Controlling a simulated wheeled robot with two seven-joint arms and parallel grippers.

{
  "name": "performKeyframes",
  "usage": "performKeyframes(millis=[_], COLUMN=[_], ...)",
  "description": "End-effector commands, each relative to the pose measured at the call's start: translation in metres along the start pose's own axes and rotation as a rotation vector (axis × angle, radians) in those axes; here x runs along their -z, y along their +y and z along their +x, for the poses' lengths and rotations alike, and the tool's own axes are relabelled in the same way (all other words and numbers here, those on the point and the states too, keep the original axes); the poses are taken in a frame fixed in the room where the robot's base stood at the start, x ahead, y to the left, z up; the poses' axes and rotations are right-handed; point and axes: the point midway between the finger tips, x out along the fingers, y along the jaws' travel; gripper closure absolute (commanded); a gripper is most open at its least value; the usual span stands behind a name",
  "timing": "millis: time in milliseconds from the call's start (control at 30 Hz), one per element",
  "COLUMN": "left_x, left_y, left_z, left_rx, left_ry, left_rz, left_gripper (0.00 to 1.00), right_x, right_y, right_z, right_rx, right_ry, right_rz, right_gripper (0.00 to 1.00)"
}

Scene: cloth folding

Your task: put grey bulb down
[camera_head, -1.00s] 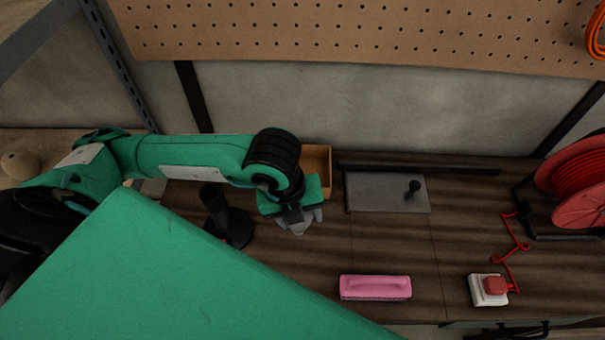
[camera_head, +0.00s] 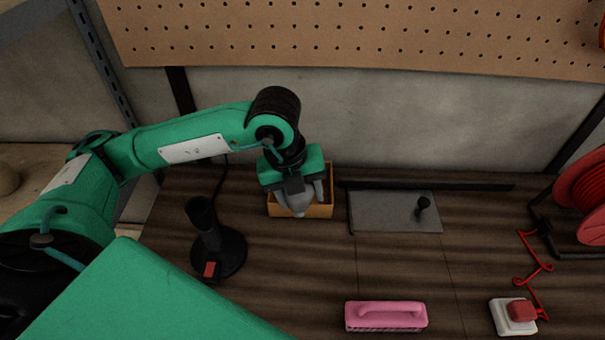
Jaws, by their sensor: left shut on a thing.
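The grey bulb (camera_head: 297,204) is between the fingers of my left gripper (camera_head: 298,192), its rounded end pointing down. My left gripper is shut on it, over the small wooden box (camera_head: 314,211) at the back of the bench. I cannot tell whether the bulb touches the box or hangs above its inside. The gripper and wrist hide much of the box's interior. My right gripper is not in view.
A black lamp base with an empty socket (camera_head: 203,214) and a red switch stands left of the box. A grey plate (camera_head: 390,214) with a black knob lies right of it.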

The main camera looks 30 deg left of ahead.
Motion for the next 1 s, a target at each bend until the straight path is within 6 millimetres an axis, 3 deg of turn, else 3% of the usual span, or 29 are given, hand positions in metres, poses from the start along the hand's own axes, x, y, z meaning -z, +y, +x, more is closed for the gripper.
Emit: performKeyframes(millis=[200, 467, 600, 1000], left_x=[-0.059, -0.113, -0.108, -0.111], left_y=[-0.012, -0.022, -0.017, -0.009], left_z=[-0.001, 0.002, 0.026, 0.067], left_rx=[-0.001, -0.002, -0.003, -0.003], left_ry=[-0.001, 0.0, 0.002, 0.0], left_rz=[-0.006, -0.003, 0.0, -0.001], left_gripper=[0.74, 0.74, 0.74, 0.74], right_x=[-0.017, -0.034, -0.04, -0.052], right_y=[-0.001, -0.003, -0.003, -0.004], right_z=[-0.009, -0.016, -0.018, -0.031], right_rx=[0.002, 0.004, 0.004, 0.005], right_ry=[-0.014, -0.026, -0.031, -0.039], right_rz=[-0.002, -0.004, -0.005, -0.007], right_gripper=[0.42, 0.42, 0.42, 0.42])
